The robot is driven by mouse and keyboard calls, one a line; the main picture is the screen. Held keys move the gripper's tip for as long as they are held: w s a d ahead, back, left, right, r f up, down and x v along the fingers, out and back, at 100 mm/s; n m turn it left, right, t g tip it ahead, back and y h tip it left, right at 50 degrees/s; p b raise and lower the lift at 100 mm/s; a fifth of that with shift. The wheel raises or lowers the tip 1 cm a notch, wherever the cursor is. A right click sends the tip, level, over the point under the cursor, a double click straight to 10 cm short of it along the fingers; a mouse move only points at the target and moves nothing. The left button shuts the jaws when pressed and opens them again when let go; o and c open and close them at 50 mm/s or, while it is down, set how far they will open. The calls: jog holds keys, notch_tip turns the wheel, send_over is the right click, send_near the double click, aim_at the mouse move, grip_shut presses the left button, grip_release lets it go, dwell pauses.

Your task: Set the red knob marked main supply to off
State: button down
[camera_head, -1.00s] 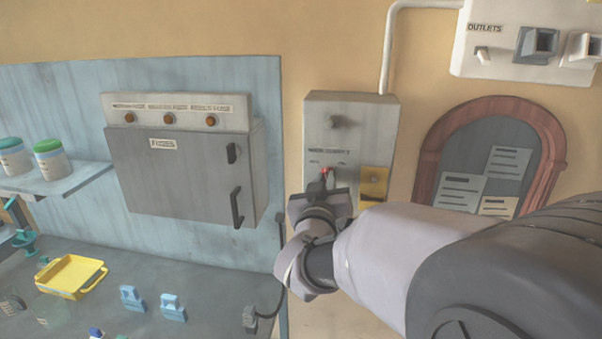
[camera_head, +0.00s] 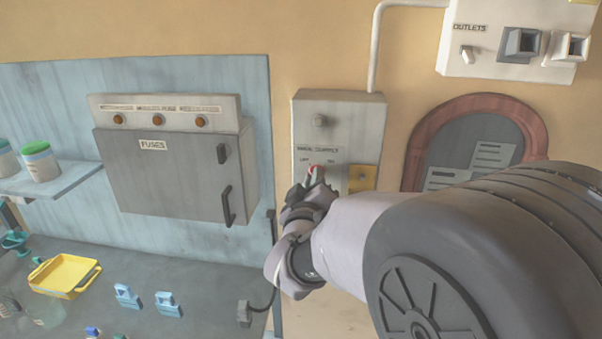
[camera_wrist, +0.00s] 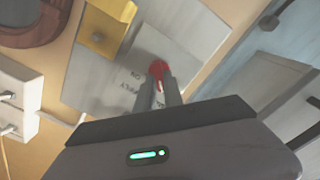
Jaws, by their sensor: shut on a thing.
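The grey main supply box (camera_head: 340,120) hangs on the wall, with a "main supply" label and off and on marks above its red knob. The red knob (camera_head: 314,169) shows just past my gripper (camera_head: 307,188) in the head view. In the wrist view the red knob (camera_wrist: 158,70) sits between the tips of my gripper (camera_wrist: 159,84), which is shut on it. My fingers and wrist hide the lower part of the knob in the head view. The exact way the knob points is hard to tell.
A yellow plate (camera_head: 363,178) sits on the box, right of the knob. The grey fuses cabinet (camera_head: 165,165) with dark handles is to the left. A white outlets panel (camera_head: 490,45) and an arched noticeboard (camera_head: 470,130) are to the right. A yellow tray (camera_head: 65,275) lies on the bench.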

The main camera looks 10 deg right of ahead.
jog(key=shift+f, duration=0.1)
jog(key=c, duration=1.5)
grip_release()
jog(key=shift+o, duration=0.2)
jog(key=b+v, duration=0.4)
jog(key=v, duration=1.3)
jog(key=shift+s, duration=0.2)
